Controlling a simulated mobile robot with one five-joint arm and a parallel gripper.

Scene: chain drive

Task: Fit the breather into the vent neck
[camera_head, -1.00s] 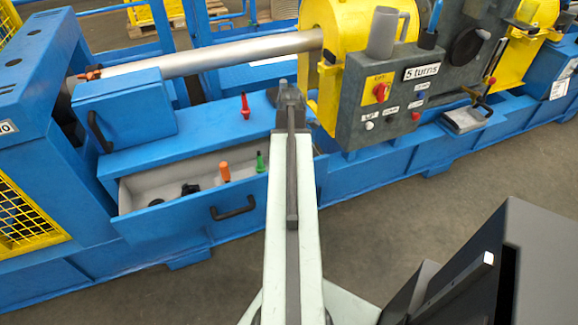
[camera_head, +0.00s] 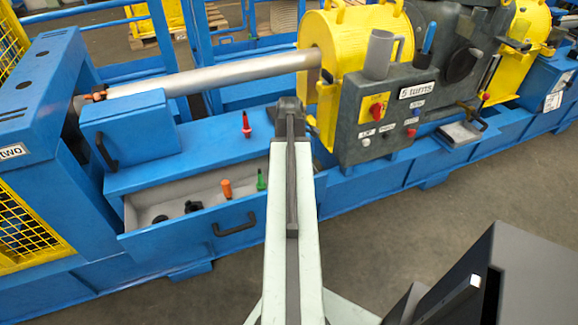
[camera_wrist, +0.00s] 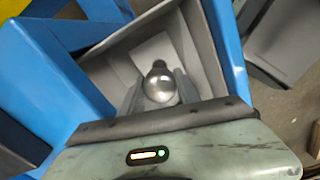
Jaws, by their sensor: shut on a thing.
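In the wrist view my gripper (camera_wrist: 158,92) is shut on a rounded, shiny grey metal piece, which I take to be the breather (camera_wrist: 159,82). Its domed end faces the camera, and its far end is hard to see. In the head view my gripper (camera_head: 290,104) shows at the end of my arm, in front of the blue bench; its fingertips and the held piece are hidden there. I cannot pick out the vent neck with certainty in either view.
An open blue drawer (camera_head: 140,215) holds an orange-handled tool (camera_head: 227,188), a green one (camera_head: 261,180) and dark pieces. A red tool (camera_head: 246,125) stands on the bench. A grey control box (camera_head: 350,130) with a grey mug (camera_head: 379,54) is to the right.

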